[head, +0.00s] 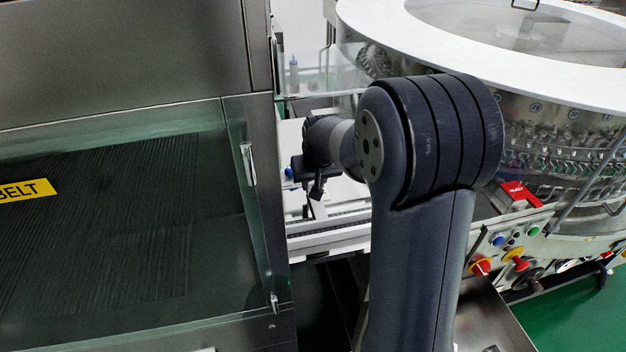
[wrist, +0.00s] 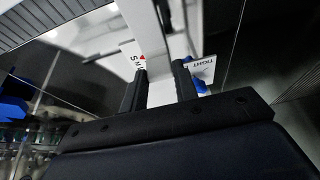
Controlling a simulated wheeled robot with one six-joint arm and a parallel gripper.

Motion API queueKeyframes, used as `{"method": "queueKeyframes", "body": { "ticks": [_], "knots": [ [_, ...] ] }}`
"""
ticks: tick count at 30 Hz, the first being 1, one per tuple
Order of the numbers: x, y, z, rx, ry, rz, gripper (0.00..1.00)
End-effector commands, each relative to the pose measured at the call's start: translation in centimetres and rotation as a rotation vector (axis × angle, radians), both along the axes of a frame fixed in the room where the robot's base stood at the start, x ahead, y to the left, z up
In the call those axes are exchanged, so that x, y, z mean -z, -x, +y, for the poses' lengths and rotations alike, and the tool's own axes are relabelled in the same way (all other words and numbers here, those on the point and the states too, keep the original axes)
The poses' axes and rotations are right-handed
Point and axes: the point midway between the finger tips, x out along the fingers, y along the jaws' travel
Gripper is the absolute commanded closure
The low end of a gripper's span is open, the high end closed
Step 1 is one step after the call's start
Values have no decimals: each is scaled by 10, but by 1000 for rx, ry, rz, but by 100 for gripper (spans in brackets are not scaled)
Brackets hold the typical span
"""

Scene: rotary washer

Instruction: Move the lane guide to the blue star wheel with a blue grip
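In the wrist view my gripper (wrist: 160,78) has its two dark fingers apart. A pale grey bar (wrist: 150,35) runs up the picture behind and between them; it may be the lane guide, and I cannot tell whether the fingers touch it. A blue knob (wrist: 201,86) shows just right of the right finger, under a white plate (wrist: 205,66) reading "TIGHT". Blue parts (wrist: 14,108) at the left edge may be the star wheel, cut off by the frame. In the head view my gripper (head: 316,188) is small and partly hidden behind my arm, near a blue knob (head: 289,172).
A metal cabinet with a glass window (head: 110,230) stands close on the left of my arm. The round washer with a white rim (head: 440,45) stands on the right. A control panel (head: 505,245) with knobs lies below it. A pale rail (head: 325,237) crosses below my gripper.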

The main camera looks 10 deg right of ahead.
Motion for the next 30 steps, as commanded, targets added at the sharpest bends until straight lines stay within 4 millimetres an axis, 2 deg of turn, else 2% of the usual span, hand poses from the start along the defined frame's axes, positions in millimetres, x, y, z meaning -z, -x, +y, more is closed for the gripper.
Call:
{"method": "queueKeyframes", "body": {
  "ticks": [1, 7, 17, 20, 30],
  "knots": [
    [1, 2, 0, 0, 0, 7, 68],
    [1, 1, 0, 0, 0, 3, 52],
    [-4, 2, 0, 0, 0, -1, 51],
    [-15, 6, 0, 0, 0, -3, 51],
    [-75, 31, 0, 0, 0, -4, 51]
  ]
}}
